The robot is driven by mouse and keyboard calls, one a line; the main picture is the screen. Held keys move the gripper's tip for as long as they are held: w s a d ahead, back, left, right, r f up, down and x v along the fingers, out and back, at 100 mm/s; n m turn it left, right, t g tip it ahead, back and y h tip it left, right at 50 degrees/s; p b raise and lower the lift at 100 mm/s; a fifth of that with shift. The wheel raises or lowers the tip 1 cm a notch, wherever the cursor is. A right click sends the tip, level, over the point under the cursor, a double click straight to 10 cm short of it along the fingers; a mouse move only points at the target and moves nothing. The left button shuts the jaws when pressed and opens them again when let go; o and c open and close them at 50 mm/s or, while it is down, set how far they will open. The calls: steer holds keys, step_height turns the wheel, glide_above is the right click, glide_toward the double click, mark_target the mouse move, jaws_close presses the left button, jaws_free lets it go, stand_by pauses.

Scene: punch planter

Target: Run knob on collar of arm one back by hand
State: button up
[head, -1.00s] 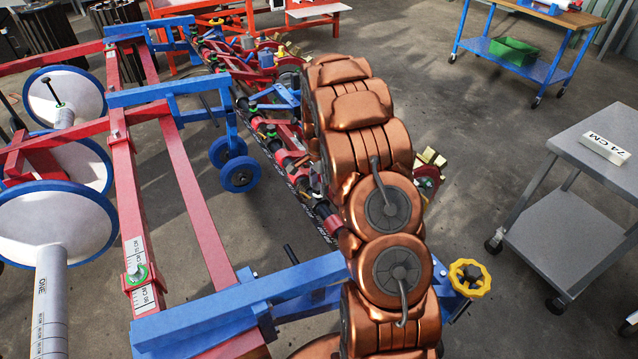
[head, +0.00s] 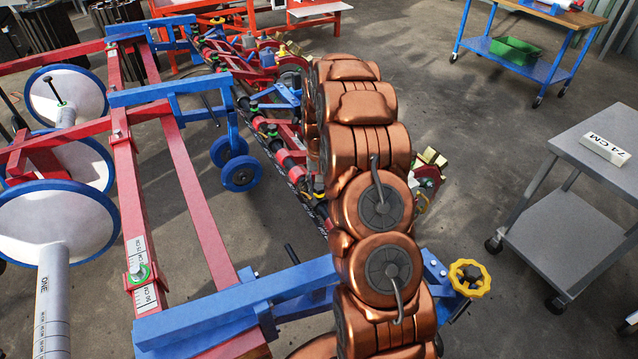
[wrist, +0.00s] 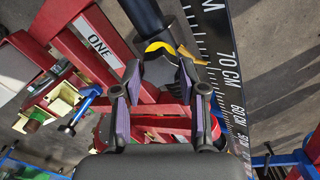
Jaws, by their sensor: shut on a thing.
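In the wrist view my gripper (wrist: 161,77) is closed around a dark knob (wrist: 161,66) with a yellow rim on its far side. The finger pads are purple and stand on either side of it. The knob's collar is mostly hidden by the gripper. A red frame arm with a white plate reading ONE (wrist: 98,43) is just left of the gripper. A black scale bar (wrist: 222,60) marked 70 CM and 60 CM runs along the right. In the head view my arm hides the gripper and the knob.
A red and blue machine frame (head: 190,190) with white discs (head: 60,220) fills the left. A yellow handwheel (head: 469,278) is at the near right of the frame. A grey cart (head: 590,150) with a 74 CM block stands right, with open floor between.

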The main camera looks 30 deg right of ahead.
steer(key=n, duration=0.5)
steer(key=shift+w+a+r+n, duration=0.1)
steer(key=shift+n, duration=0.2)
steer(key=n, duration=0.6)
steer(key=shift+a, duration=0.1)
steer(key=n, duration=0.5)
steer(key=shift+n+p, duration=0.3)
steer(key=shift+n, duration=0.1)
steer(key=n, duration=0.5)
steer(key=shift+s+a+n, duration=0.1)
steer(key=shift+s+n, duration=0.1)
steer(key=shift+n, duration=0.2)
steer(key=o, duration=1.1)
